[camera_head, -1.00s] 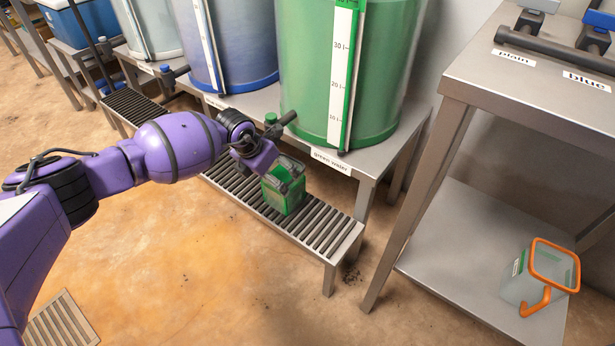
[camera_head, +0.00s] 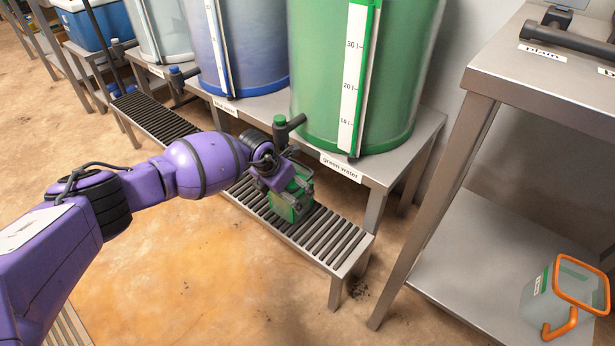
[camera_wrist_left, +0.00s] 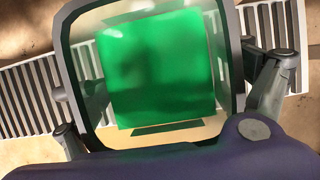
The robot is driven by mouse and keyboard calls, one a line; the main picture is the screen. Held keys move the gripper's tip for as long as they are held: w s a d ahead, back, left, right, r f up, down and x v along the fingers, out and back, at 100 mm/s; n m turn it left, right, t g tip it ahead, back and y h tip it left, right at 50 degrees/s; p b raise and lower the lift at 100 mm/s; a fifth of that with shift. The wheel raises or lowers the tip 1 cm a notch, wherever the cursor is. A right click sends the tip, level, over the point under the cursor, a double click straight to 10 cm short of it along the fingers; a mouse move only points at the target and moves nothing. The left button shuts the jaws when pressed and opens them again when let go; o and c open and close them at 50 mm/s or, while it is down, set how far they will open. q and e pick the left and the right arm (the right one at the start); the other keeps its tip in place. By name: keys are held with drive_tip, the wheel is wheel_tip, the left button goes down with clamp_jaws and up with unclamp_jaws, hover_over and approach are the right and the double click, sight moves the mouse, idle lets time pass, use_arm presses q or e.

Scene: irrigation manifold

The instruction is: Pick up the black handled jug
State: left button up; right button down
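A clear jug with a dark rim and green liquid (camera_head: 298,203) stands on the slatted rack (camera_head: 335,243) below the green tank's tap. In the left wrist view the jug's green contents (camera_wrist_left: 158,75) fill the middle. Its handle is hidden, so I cannot see the handle's colour. My left gripper (camera_head: 285,187) is at the jug. In the wrist view its fingers (camera_wrist_left: 155,75) are spread wide, one at each side of the jug. Whether they touch it is unclear. A second jug with an orange handle (camera_head: 560,322) stands on the lower shelf at right. My right gripper is not in view.
The green tank (camera_head: 410,75) and its tap (camera_head: 290,127) stand just above and behind the jug. A blue tank (camera_head: 262,50) is to the left. A metal table leg (camera_head: 437,215) rises at right. The floor in front is clear.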

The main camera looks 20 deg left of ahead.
use_arm(q)
drive_tip(key=shift+s+f, duration=0.1)
drive_tip(key=shift+s, duration=0.05)
drive_tip(key=c, duration=1.4)
drive_tip(key=shift+d, duration=0.1)
drive_tip(key=shift+c, duration=0.9)
drive_tip(key=shift+r, duration=0.2)
